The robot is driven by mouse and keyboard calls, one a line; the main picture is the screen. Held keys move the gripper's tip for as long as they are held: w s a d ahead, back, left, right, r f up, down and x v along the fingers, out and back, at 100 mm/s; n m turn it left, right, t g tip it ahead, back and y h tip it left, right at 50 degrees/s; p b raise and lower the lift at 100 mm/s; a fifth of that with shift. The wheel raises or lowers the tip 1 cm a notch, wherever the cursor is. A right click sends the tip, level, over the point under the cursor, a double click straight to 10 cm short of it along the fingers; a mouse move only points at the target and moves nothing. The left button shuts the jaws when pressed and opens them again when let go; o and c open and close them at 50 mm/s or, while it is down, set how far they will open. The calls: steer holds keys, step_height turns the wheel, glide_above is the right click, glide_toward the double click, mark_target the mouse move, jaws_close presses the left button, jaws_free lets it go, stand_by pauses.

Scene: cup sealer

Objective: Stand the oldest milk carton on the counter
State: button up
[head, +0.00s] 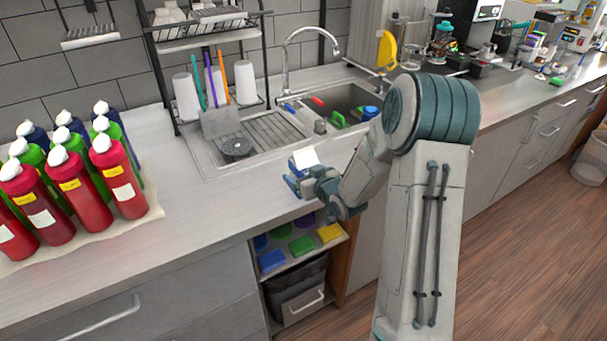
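My gripper (297,177) is over the counter (225,205), near its front edge and just right of the drainboard. A small white block-like thing (305,157), possibly a milk carton, shows right at the fingers. The fingers and wrist hide most of it, so no label or date can be read. I cannot tell whether the fingers are closed on it, or whether it touches the counter. No other milk carton can be made out.
Several red, green and dark blue bottles (122,178) stand on a mat at the left. A sink (345,101) and a rack with white cups (186,96) are behind. Below the counter is an open shelf with coloured blocks (272,260). Bare counter lies between bottles and gripper.

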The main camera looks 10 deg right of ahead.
steer(key=s+d+r+m+g+h+b, duration=0.1)
steer(key=s+d+r+g+h, duration=0.15)
steer(key=s, duration=0.45)
steer(key=s+d+r+m+g+h, duration=0.1)
steer(key=s+r+h, duration=0.15)
steer(key=s, duration=0.35)
steer(key=s+d+r+m+g+h+b, duration=0.1)
steer(key=s+d+r+g, duration=0.15)
steer(key=s, duration=0.45)
steer(key=s+a+r+g, duration=0.1)
steer(key=s+a+g, duration=0.1)
steer(key=s, duration=0.5)
steer(key=s+a+r+g+y, duration=0.1)
steer(key=s+a, duration=0.3)
steer(key=s, duration=0.4)
steer(key=shift+a+r+m+g, duration=0.3)
steer(key=shift+a+r+g, duration=0.1)
steer(key=shift+r+g, duration=0.25)
